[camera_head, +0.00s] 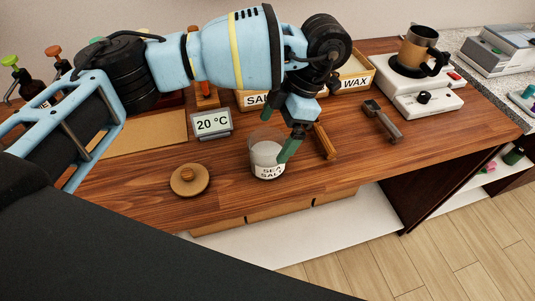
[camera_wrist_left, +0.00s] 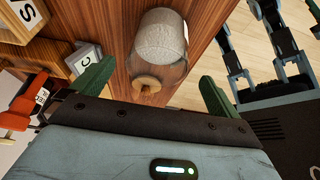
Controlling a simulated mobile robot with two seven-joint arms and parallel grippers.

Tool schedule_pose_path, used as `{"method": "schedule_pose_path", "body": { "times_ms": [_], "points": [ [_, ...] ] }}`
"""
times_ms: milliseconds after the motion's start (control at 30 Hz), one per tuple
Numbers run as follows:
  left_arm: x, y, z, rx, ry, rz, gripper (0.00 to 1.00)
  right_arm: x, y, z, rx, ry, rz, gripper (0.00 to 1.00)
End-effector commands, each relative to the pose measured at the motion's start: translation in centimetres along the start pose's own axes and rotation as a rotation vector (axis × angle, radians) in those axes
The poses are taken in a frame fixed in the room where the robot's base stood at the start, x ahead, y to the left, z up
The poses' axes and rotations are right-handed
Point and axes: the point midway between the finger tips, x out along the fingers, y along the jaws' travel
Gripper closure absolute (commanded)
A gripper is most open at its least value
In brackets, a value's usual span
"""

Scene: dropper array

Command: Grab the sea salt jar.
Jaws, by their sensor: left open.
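The sea salt jar (camera_head: 267,170) is a clear glass jar with white contents and a "SEA SALT" label, upright near the front edge of the wooden bench. A round wooden lid with a knob (camera_head: 189,179) lies on the bench to its left. My left gripper (camera_head: 277,138) is open at the jar, with one green finger overlapping its right side; contact cannot be told. In the left wrist view the jar (camera_wrist_left: 162,38) lies ahead of the open gripper (camera_wrist_left: 157,78), its glass reaching toward the space between the fingers. My right gripper is not in view.
A "20 °C" display (camera_head: 211,123) stands behind left. A small wooden bar (camera_head: 324,141) and a dark-headed tool (camera_head: 382,121) lie to the right. A labelled wooden box (camera_head: 353,78) is behind, and a metal mug (camera_head: 417,47) sits on a white device (camera_head: 432,97). Bench before the lid is clear.

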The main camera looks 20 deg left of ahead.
Motion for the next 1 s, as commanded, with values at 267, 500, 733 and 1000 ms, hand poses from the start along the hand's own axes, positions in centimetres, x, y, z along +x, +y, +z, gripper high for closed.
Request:
{"method": "schedule_pose_path", "body": {
  "times_ms": [267,500,733,1000],
  "points": [
    [1.3,0.0,-0.2,0.000,0.000,-0.002,0.00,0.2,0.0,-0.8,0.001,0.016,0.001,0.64],
    [4.4,0.1,-0.6,0.000,0.000,-0.001,0.00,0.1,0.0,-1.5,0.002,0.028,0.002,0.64],
    [5.8,0.2,-0.6,0.000,-0.001,0.002,0.00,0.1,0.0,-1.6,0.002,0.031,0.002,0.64],
    [5.8,0.2,-0.5,0.000,-0.001,0.002,0.12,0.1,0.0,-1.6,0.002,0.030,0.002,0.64]
  ]
}}
